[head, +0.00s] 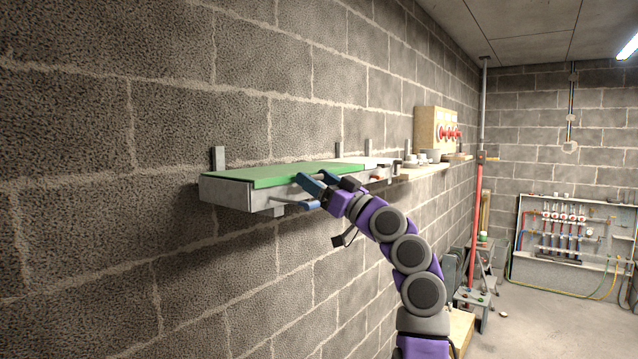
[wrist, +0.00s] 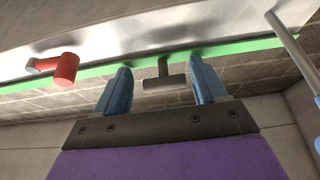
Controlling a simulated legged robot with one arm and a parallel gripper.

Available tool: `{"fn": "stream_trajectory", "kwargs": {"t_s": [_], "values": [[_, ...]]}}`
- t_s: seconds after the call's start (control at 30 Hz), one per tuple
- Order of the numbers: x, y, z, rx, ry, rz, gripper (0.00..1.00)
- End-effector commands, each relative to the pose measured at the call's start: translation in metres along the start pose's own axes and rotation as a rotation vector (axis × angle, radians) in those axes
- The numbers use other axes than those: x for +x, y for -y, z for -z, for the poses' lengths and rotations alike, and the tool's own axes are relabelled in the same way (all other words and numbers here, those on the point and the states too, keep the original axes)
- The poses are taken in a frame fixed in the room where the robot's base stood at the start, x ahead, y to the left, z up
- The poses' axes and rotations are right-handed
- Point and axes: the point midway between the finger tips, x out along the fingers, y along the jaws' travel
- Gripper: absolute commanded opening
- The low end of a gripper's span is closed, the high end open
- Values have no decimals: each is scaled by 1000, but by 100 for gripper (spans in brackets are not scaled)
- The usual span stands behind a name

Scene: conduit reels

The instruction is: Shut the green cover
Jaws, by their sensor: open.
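The green cover (head: 270,175) lies flat along the top of a long grey wall-mounted box (head: 226,192) in the head view. In the wrist view the cover shows as a thin green strip (wrist: 262,45) beside a pale grey surface. In the wrist view the open gripper (wrist: 159,68) has one finger on either side of the handle; contact cannot be told.
A red knob (wrist: 66,69) sits left of the fingers in the wrist view, and a grey rod (wrist: 292,50) is at the right. A wooden shelf (head: 430,170) with small items continues along the wall. Open floor (head: 540,320) lies to the right.

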Motion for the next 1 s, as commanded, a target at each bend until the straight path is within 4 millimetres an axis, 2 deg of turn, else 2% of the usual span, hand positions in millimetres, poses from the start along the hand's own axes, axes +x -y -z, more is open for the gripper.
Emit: {"fn": "stream_trajectory", "kwargs": {"t_s": [0.27,0.47,0.57,0.7,1.0], "values": [[-2,1,1,0,-2,2,72],[-20,0,2,-5,-5,-1,72],[-33,-1,-1,-2,0,-1,72],[-62,-1,-2,-5,1,-3,72],[-112,-1,-4,0,-3,-2,72]]}}
